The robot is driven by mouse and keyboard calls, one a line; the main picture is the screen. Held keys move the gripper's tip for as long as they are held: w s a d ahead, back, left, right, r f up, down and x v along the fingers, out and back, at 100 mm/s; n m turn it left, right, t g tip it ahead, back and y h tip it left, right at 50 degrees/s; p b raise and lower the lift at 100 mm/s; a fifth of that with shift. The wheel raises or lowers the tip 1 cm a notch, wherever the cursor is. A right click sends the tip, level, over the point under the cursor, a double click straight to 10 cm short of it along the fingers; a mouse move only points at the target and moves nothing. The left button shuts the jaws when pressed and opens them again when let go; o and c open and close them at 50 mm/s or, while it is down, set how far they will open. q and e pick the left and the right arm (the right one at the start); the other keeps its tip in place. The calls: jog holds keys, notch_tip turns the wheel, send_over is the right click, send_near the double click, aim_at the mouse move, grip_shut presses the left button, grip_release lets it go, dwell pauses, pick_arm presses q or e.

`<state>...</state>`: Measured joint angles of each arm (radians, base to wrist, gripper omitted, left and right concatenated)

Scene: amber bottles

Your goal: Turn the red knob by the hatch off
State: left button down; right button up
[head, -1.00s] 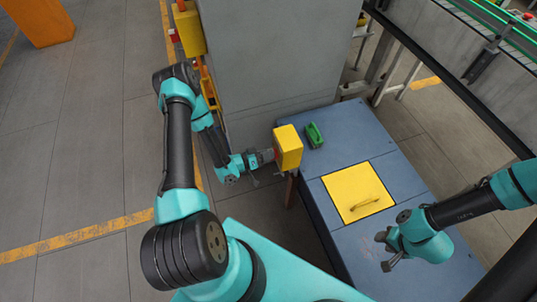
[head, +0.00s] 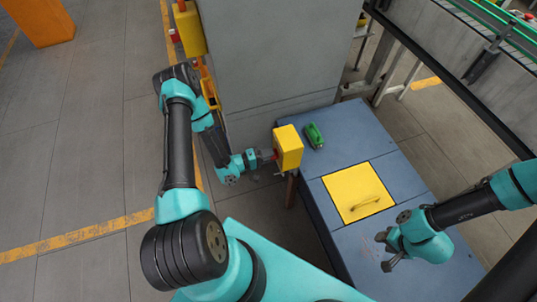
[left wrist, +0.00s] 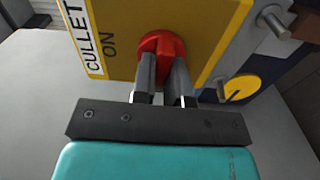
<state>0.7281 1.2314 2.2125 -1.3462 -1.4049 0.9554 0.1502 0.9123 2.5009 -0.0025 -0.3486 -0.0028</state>
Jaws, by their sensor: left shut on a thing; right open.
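The red knob (left wrist: 162,45) sits on the face of a yellow box (left wrist: 205,22), beside the printed words "CULLET" and "ON". My left gripper (left wrist: 163,66) is shut on the red knob, one finger on each side. It also shows in the head view (head: 270,156), against the box's left side. The yellow hatch (head: 345,185) with its handle lies closed on the bench. My right gripper (head: 386,252) is open and empty above the bench.
Another yellow box (head: 190,30) hangs on the cabinet's left side. A conveyor frame runs along the upper right.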

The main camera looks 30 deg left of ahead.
pick_arm(q)
jog(key=shift+n, duration=0.3)
jog(key=c, duration=1.1)
grip_release()
jog(key=shift+c, duration=0.2)
jog(key=v, duration=1.7)
jog(key=shift+s, duration=0.2)
jog(key=shift+a, duration=0.1)
